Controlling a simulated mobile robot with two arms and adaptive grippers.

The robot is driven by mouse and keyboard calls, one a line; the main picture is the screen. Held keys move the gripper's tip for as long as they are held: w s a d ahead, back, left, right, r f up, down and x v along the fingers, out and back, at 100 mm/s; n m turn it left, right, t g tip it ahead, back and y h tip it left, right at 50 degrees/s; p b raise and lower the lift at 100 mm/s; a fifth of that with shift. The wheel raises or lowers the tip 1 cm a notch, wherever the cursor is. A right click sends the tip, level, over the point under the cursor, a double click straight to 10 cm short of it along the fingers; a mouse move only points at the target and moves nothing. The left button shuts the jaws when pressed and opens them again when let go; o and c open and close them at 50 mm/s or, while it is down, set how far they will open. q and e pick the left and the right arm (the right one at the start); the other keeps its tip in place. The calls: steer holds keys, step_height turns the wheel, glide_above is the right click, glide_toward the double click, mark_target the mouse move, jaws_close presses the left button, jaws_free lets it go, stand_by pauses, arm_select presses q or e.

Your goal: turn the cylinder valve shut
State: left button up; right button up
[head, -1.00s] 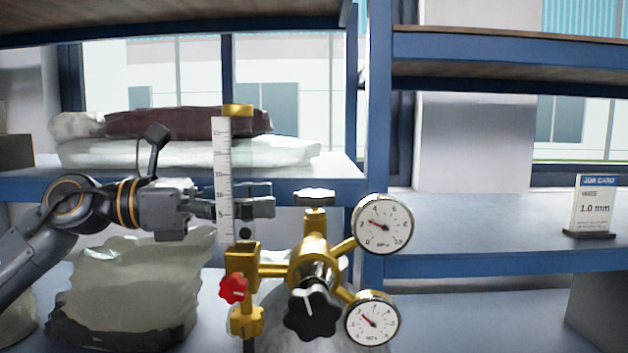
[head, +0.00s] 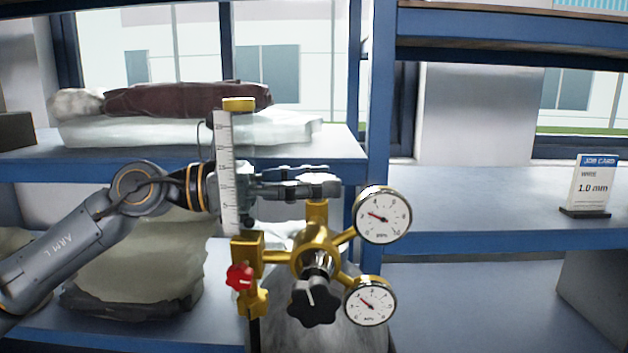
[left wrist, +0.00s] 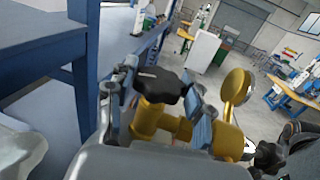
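The cylinder valve's black handwheel (left wrist: 163,85) sits on top of the brass valve stem (head: 317,212). In the left wrist view it lies between the two fingers of my left gripper (left wrist: 166,92). In the head view my left gripper (head: 300,181) reaches in from the left, behind the flow tube, and its fingers largely hide the handwheel. The fingers stand apart on either side of the handwheel; firm contact is not visible. The grey cylinder (head: 330,330) stands below, partly hidden by the regulator. My right gripper is not in view.
The brass regulator (head: 313,248) carries two dial gauges (head: 382,214) (head: 370,301), a black knob (head: 313,302), a red knob (head: 239,277) and an upright scaled flow tube (head: 226,175). Blue shelving (head: 480,238) with bags (head: 185,100) and a job card (head: 594,185) stands behind.

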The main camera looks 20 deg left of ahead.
arm_select(q)
steer(key=shift+c, duration=1.3)
steer(key=shift+w+f+m+g+h+b, duration=0.15)
steer(key=shift+m+g+h+b, duration=0.4)
steer(key=shift+g+b, duration=0.5)
steer(key=shift+r+m+g+h, duration=0.2)
steer(key=shift+m+g+h, duration=0.05)
steer(key=shift+m+g, duration=1.5)
steer(key=shift+g, duration=0.7)
steer(key=o, duration=1.2)
